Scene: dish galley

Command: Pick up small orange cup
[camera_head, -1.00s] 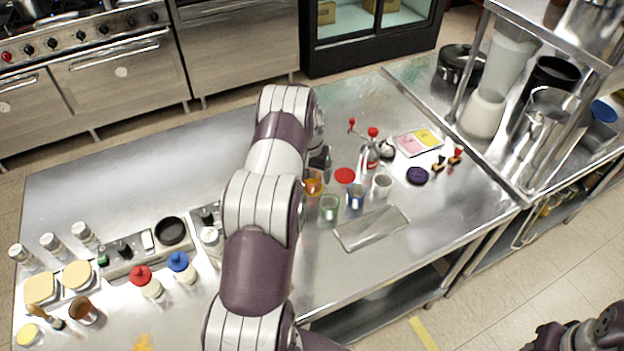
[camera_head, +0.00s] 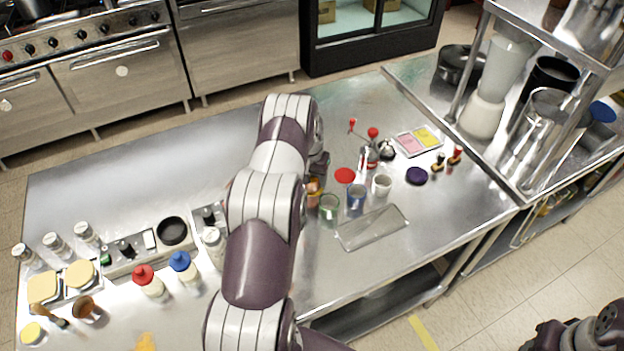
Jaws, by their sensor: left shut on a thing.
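The small orange cup (camera_head: 313,192) stands on the steel table near the middle of the view, partly hidden by my left arm. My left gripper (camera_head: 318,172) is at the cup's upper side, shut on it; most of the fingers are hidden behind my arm. I cannot tell whether the cup's base is off the table. Part of my right arm shows at the bottom right corner; its gripper is out of view.
A green cup (camera_head: 329,207), a blue cup (camera_head: 356,196) and a white cup (camera_head: 382,185) stand close to the right. A clear tray (camera_head: 371,228) lies in front. A red disc (camera_head: 345,175) and a red-topped metal device (camera_head: 370,150) are behind. Bare table (camera_head: 110,180) lies left.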

